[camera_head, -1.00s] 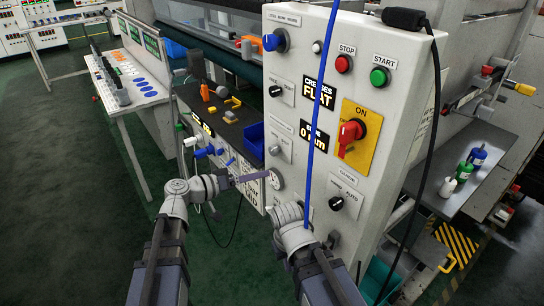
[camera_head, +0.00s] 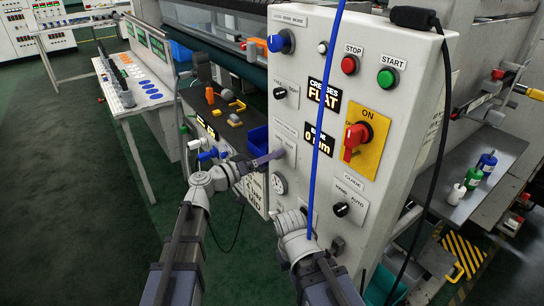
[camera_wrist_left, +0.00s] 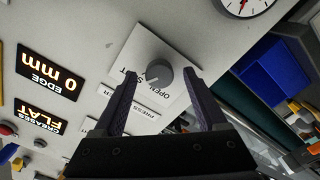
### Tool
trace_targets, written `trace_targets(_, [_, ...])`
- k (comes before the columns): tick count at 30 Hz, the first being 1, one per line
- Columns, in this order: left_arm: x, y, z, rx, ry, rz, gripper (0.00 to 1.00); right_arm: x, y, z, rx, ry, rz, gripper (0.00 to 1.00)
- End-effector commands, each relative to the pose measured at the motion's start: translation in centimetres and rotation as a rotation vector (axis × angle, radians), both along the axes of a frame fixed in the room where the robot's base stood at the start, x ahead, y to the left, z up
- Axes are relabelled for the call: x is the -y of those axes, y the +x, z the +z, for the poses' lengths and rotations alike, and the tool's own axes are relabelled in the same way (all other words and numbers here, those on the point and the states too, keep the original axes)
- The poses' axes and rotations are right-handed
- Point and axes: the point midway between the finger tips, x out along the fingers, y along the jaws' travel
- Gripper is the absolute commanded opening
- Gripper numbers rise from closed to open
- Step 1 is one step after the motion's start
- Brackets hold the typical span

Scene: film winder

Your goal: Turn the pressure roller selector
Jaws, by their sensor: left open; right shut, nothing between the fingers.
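The pressure roller selector is a round grey knob (camera_wrist_left: 158,73) with a white pointer line on a white plate (camera_wrist_left: 140,62), seen in the left wrist view with "OPEN" lettering beside it. In the head view the plate (camera_head: 290,140) is partly visible, and my left gripper (camera_head: 268,160) covers the knob. My left gripper is open; in the left wrist view its two dark fingers (camera_wrist_left: 160,84) stand on either side of the knob, with no clear contact. My right gripper (camera_head: 285,222) is low at the panel's front; its fingers are hard to make out.
The grey panel (camera_head: 330,75) carries a red-yellow ON switch (camera_head: 357,138), red STOP (camera_head: 349,65) and green START (camera_head: 387,78) buttons. A round gauge (camera_head: 278,184) lies just below my left gripper. A blue bin (camera_head: 257,140) is close on its left. A blue rod crosses the panel.

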Motion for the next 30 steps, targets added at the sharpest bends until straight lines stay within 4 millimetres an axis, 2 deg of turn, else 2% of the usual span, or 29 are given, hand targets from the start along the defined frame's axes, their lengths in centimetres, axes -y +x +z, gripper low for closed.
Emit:
trace_targets(11, [0.53, 0.33, 0.00, 0.000, 0.000, 0.000, 0.74, 0.00, 0.00, 0.00, 0.000, 0.000, 0.000, 0.00])
trace_targets(30, [0.50, 0.32, -0.01, 0.000, 0.000, 0.000, 0.03, 0.00, 0.00, 0.00, 0.000, 0.000, 0.000, 0.00])
